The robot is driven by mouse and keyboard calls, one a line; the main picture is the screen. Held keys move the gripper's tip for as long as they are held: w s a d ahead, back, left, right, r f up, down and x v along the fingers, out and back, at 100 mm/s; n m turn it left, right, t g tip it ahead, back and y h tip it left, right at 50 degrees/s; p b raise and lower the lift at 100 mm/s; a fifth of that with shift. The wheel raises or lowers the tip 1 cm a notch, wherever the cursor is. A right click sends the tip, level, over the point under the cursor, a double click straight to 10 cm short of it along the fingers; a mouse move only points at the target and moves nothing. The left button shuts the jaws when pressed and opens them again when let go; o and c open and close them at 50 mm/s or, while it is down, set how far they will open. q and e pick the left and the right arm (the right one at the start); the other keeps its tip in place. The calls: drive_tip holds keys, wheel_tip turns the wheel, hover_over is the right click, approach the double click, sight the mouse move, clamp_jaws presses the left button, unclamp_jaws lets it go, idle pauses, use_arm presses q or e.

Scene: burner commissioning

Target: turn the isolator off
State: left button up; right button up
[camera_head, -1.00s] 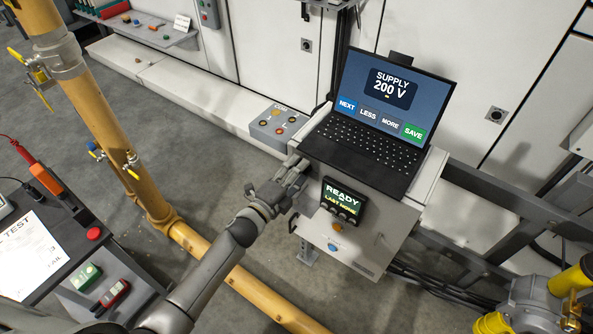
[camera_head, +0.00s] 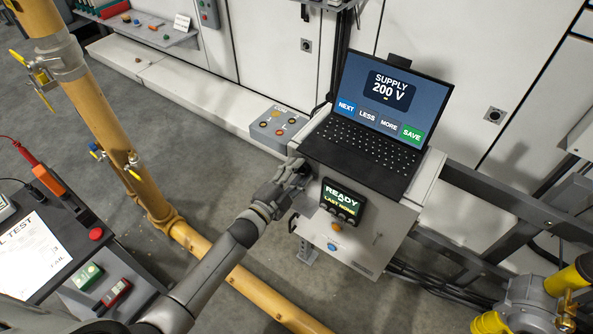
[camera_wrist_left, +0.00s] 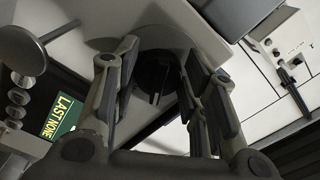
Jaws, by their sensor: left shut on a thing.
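The isolator's round dark knob (camera_wrist_left: 157,78) is on the side of the white control cabinet and shows in the left wrist view between the fingers. In the head view my left gripper (camera_head: 294,178) is at the cabinet's left side and covers the isolator. In the left wrist view the gripper (camera_wrist_left: 158,68) has one finger on each side of the knob and is shut on it. The knob's off and on marks cannot be read. My right gripper is not in view.
The cabinet (camera_head: 372,240) carries a laptop (camera_head: 370,130) reading "SUPPLY 200 V" and a small display (camera_head: 343,200) reading "READY". A grey button box (camera_head: 276,128) is behind the gripper. A yellow pipe (camera_head: 262,293) runs below my arm. A dark bench (camera_head: 75,232) is at left.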

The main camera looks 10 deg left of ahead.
use_arm(q)
drive_tip(key=n, duration=0.4)
drive_tip(key=n+p, duration=0.1)
drive_tip(key=n, duration=0.7)
drive_tip(key=shift+s+d+f+p, duration=0.15)
drive_tip(key=shift+d+f+p, duration=0.05)
drive_tip(key=shift+d+p, duration=0.1)
drive_tip(key=shift+n, duration=0.3)
drive_tip(key=o, duration=1)
drive_tip(key=v, duration=1.2)
drive_tip(key=shift+f, duration=0.1)
